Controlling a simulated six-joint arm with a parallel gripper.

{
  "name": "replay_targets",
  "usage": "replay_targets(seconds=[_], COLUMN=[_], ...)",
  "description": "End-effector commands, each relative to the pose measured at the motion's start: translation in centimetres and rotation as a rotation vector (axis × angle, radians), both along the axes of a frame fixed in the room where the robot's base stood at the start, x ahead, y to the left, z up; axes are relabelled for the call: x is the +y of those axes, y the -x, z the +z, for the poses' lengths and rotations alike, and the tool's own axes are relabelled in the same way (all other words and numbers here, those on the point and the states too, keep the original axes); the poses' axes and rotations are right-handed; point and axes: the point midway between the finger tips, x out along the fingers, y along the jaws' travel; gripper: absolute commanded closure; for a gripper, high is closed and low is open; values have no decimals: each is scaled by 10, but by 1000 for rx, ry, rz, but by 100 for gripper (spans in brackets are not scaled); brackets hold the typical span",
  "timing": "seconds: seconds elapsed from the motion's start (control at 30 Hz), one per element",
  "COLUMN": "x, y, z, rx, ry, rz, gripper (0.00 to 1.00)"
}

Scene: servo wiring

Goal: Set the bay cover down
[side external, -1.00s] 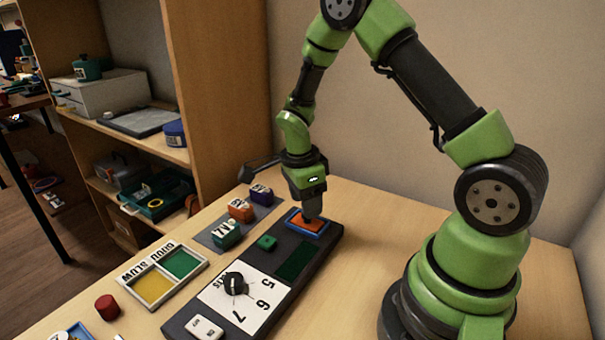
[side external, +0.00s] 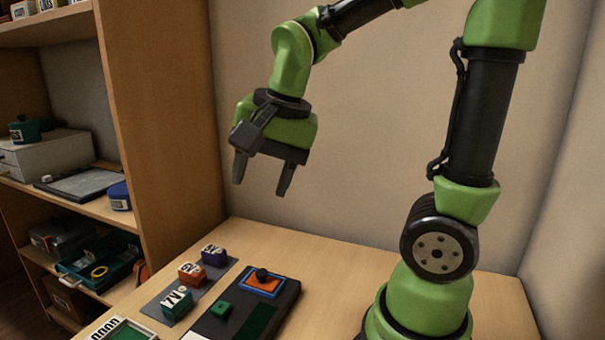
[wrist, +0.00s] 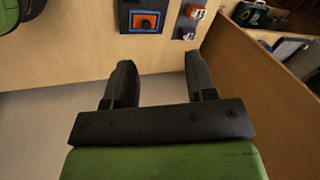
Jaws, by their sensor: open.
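The bay cover (side external: 249,284), an orange plate with a dark round knob, sits within a blue frame (side external: 277,293) at the far end of the black board (side external: 287,302). The wrist view shows the cover (wrist: 143,25) too, near the top. My gripper (side external: 260,187) is open and empty, raised well above the cover and apart from it. In the wrist view both fingers of my gripper (wrist: 159,68) are spread with nothing between them.
A small green block (side external: 222,309) and a dark green patch (side external: 256,322) are on the board. Teal, orange and purple labelled blocks (side external: 177,304) stand on a grey mat to the left. A wooden shelf (side external: 165,120) rises behind them.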

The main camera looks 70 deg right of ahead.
Motion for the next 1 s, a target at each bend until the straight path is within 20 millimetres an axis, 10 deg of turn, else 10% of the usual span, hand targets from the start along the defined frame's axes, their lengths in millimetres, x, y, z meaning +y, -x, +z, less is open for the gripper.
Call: replay_targets(seconds=[0.33, 1.0], x=[36, 39], y=[73, 80], z=[27, 27], rx=[-333, -369], ry=[202, 238], rz=[686, 767], gripper=[49, 49])
